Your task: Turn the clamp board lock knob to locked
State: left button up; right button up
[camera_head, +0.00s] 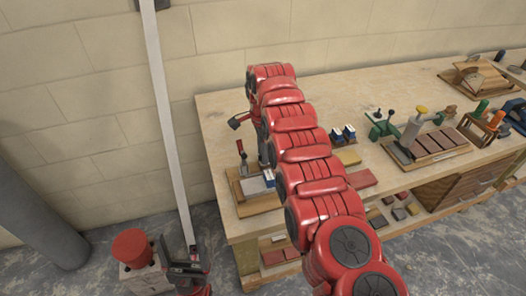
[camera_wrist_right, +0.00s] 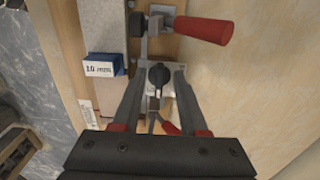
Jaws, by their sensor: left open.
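The lock knob (camera_wrist_right: 158,74) is a small black knob on a light metal plate of the clamp board (camera_wrist_right: 180,58) in the right wrist view. My right gripper (camera_wrist_right: 158,80) is open, with one finger on each side of the knob and visible gaps between. In the head view the wooden clamp board (camera_head: 234,186) lies at the bench's near left end. My right arm hides much of it, including the knob. A red clamp handle (camera_wrist_right: 205,30) shows beyond the knob. My left gripper (camera_head: 188,262) is open at lower left, away from the bench.
A blue block marked 10 mm (camera_wrist_right: 104,66) sits left of the knob. A red cylinder (camera_head: 132,247) is near my left gripper. The bench's back left is clear.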

notch_tip(320, 180, up, 3)
jog(key=shift+d+f, duration=0.1)
jog(key=shift+f, duration=0.1)
notch_tip(320, 180, up, 3)
jog(key=shift+f+p, duration=0.1)
jog(key=shift+p, duration=1.1)
notch_tip(320, 180, up, 12)
jog(key=p, duration=1.2)
